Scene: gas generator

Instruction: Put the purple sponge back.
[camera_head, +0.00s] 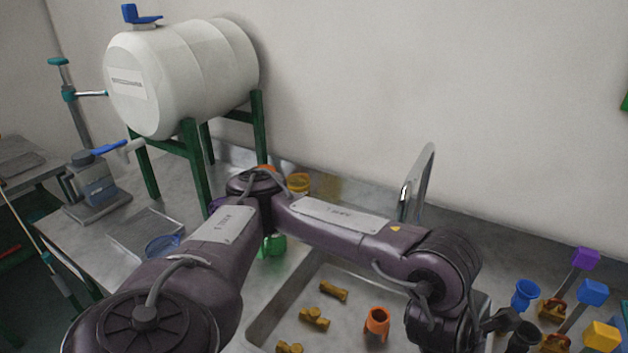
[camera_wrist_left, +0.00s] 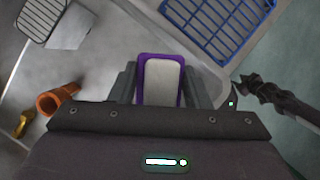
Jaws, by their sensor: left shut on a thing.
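In the left wrist view, my left gripper (camera_wrist_left: 160,74) is shut on the purple sponge (camera_wrist_left: 143,80), which shows a purple rim around a pale grey face. The sponge sits between the two dark fingers, above a metal surface; its height above that is hard to tell. In the head view, my left arm reaches across the middle to the right and bends down, and its gripper and the sponge are hidden or out of frame.
A blue rack (camera_wrist_left: 215,30) and a dark jointed object (camera_wrist_left: 272,98) show in the wrist view.

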